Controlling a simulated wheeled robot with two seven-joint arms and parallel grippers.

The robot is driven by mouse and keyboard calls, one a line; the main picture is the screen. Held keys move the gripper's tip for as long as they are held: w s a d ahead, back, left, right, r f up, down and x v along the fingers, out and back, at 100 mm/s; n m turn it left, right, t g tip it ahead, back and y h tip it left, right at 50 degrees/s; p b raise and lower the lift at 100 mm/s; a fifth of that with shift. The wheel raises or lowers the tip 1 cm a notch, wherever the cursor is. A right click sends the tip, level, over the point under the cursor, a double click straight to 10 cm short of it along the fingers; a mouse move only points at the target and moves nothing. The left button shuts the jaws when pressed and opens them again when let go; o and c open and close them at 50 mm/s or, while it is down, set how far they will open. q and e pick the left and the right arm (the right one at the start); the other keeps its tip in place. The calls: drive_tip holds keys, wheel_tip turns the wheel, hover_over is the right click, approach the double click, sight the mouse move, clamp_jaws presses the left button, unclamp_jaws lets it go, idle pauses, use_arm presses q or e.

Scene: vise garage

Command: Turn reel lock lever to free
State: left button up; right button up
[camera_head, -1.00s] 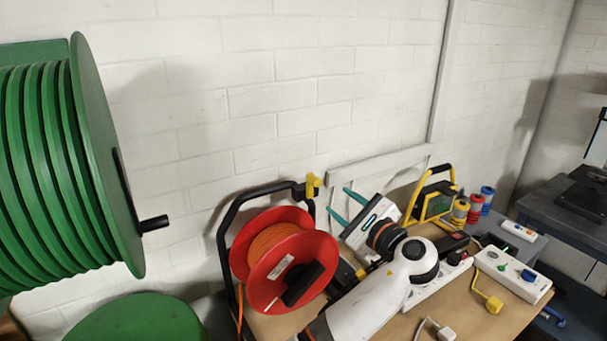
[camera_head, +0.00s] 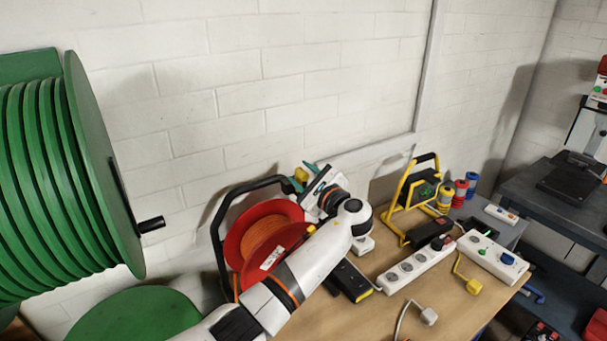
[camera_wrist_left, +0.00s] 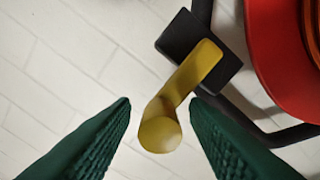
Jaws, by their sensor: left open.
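The yellow reel lock lever (camera_head: 301,173) sits at the top corner of the black frame of the red cable reel (camera_head: 257,222). In the left wrist view the lever (camera_wrist_left: 188,78) runs from a black block to a round knob end. My left gripper (camera_head: 300,178) is open at the lever. Its two green fingers lie on either side of the knob end, with visible gaps. I cannot tell how deep the lever is between them. My left arm hides the lower right part of the reel. My right gripper is not in view.
A large green cable drum (camera_head: 100,170) stands at the left. The wooden bench (camera_head: 330,318) holds white power strips (camera_head: 415,267), a yellow-framed lamp (camera_head: 405,205) and plugs. A white block wall is close behind the reel.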

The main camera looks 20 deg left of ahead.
use_arm(q)
drive_tip(key=c, duration=0.8)
drive_tip(key=shift+s+r, duration=0.1)
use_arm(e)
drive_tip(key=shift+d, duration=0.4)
